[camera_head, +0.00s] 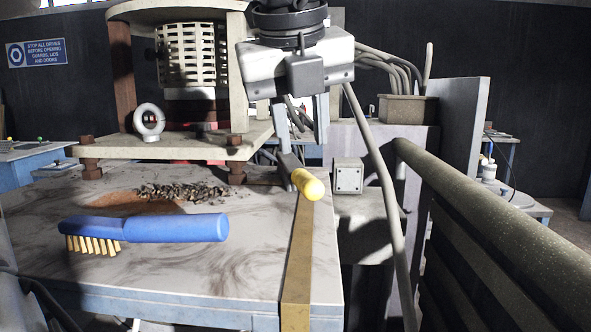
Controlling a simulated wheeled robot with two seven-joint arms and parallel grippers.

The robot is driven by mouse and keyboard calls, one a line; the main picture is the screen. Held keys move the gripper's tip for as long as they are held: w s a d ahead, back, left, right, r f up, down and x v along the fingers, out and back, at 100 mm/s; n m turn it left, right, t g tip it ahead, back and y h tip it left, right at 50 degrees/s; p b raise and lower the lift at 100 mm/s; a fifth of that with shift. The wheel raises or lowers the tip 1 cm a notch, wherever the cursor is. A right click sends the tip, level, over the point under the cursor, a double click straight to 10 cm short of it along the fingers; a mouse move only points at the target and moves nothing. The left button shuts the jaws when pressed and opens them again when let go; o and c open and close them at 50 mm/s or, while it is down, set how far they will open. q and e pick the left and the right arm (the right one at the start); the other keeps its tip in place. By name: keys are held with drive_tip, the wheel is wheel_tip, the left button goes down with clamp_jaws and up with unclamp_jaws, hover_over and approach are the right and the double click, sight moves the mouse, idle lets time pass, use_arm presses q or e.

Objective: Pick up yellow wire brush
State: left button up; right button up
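A yellow handle end (309,185), which looks like the yellow wire brush, points toward me at the right edge of the table, above a brown strip. The rest of that brush is mostly hidden behind the handle end and a dark fingertip. My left gripper (291,172) hangs down from the top centre, with a dark fingertip right beside the yellow handle. I cannot make out the second fingertip clearly, nor whether the fingers are closed on the handle. A blue-handled brush (170,229) with yellow bristles lies on the table at the left. My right gripper is not in view.
The grey table (250,270) has a pile of dark debris (182,191) near the machine. The machine's lower plate (190,148) carries a metal eye ring (149,122). A thick rail (490,225) and hanging cable (385,190) stand right of the table.

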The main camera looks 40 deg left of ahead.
sight(305, 174)
use_arm(q)
drive_tip(key=x, duration=0.4)
drive_tip(key=shift+w+f, duration=0.15)
drive_tip(key=shift+f, duration=0.1)
drive_tip(key=shift+a+p+x, duration=0.2)
drive_tip(key=shift+p+x, duration=0.05)
drive_tip(key=shift+x, duration=1.05)
drive_tip(key=shift+a+p+x, duration=0.2)
drive_tip(key=shift+p+x, duration=0.05)
drive_tip(key=shift+x, duration=1.1)
drive_tip(key=shift+w+r, duration=0.2)
drive_tip(key=c, duration=0.6)
